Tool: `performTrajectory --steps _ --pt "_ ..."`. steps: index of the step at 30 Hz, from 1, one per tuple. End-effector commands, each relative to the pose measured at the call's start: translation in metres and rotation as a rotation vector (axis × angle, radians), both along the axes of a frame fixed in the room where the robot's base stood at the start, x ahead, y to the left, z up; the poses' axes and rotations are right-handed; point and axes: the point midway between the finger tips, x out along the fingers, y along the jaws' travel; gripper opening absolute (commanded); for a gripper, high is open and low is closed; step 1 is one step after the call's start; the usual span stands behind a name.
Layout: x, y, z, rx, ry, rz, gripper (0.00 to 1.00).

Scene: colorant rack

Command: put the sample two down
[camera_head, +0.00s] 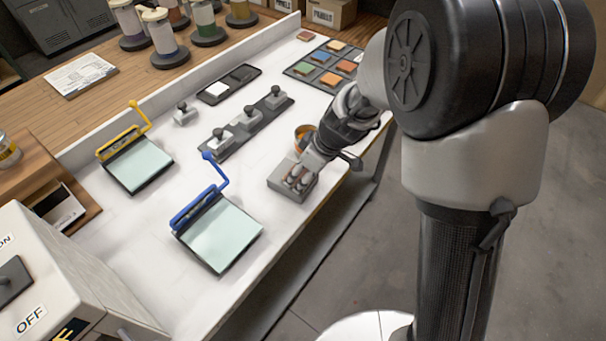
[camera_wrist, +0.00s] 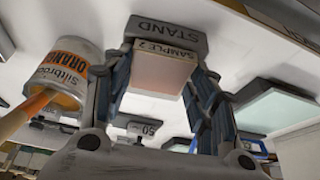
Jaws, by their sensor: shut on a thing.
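Sample two is a small block (camera_wrist: 163,72) with a pale pink face and a "SAMPLE 2" label. It sits between the two fingers of my gripper (camera_wrist: 160,80) in the wrist view, and the gripper is shut on it. A grey block marked "STAND" (camera_wrist: 166,37) is right by the sample's labelled edge; whether they touch I cannot tell. In the head view my gripper (camera_head: 300,177) points down at the grey stand (camera_head: 283,186) near the bench's front edge. The sample cannot be made out clearly there.
An orange-labelled can (camera_wrist: 62,75) with a wooden stick stands close beside my gripper; it also shows in the head view (camera_head: 303,132). A weight rack (camera_head: 248,130), blue-handled plate (camera_head: 218,235), yellow-handled plate (camera_head: 137,163) and colour-tile tray (camera_head: 325,68) are around. Bare bench lies left of the stand.

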Motion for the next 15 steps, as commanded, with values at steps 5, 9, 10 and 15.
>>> performTrajectory --steps 5,9,10,15 --pt "0.0006 0.0001 0.0017 0.0 -0.003 0.0 0.33" --pt "0.0006 0.0 -0.0011 0.0 -0.003 0.0 0.33" --pt "0.0005 0.0001 -0.0019 0.0 -0.003 0.0 0.33" --pt "0.0004 0.0 -0.0055 0.0 -0.002 0.001 0.33"
